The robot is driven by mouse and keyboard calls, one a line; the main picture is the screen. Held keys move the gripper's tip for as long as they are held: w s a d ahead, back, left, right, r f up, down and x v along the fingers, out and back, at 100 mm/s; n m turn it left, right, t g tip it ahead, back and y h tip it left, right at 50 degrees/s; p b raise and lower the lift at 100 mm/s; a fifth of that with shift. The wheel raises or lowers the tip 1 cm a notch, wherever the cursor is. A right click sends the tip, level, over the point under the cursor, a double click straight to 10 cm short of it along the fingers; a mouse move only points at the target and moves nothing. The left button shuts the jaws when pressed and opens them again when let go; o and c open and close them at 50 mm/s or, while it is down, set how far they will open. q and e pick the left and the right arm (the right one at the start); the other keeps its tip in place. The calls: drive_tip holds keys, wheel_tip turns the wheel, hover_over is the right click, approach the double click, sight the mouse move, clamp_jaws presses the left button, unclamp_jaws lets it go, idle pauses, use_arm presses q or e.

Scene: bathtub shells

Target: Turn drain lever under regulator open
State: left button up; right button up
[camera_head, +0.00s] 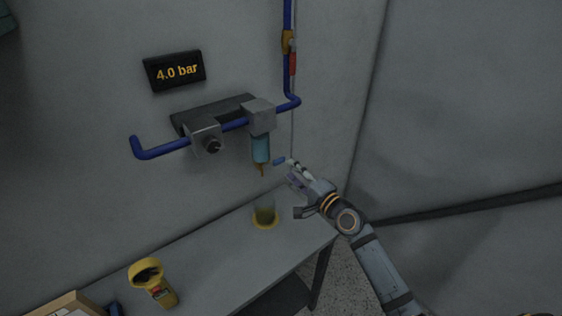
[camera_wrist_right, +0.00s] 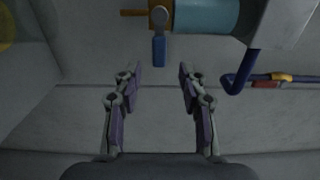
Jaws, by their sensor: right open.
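The regulator unit hangs on the wall in the blue pipe line, with a teal bowl (camera_head: 261,148) under its right grey block (camera_head: 259,115). A brass drain fitting (camera_wrist_right: 160,14) sits at the bowl's end, and the small blue drain lever (camera_head: 279,161) sticks out from it. In the right wrist view the lever (camera_wrist_right: 159,51) points toward my fingers. My right gripper (camera_head: 290,174) is open, just right of the lever. In the wrist view its fingertips (camera_wrist_right: 159,78) stand either side of the lever's line, short of its end and apart from it. My left gripper is out of view.
A display (camera_head: 175,71) on the wall reads 4.0 bar. Below are a bench (camera_head: 215,260), a cup with a yellow base (camera_head: 265,218) and a yellow handheld tool (camera_head: 153,283). A blue pipe (camera_head: 287,75) with a red-handled valve (camera_head: 293,64) rises at right.

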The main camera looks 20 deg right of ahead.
sight(280, 163)
drive_tip(key=x, duration=0.7)
drive_tip(key=shift+w+a+f, duration=0.1)
clamp_jaws()
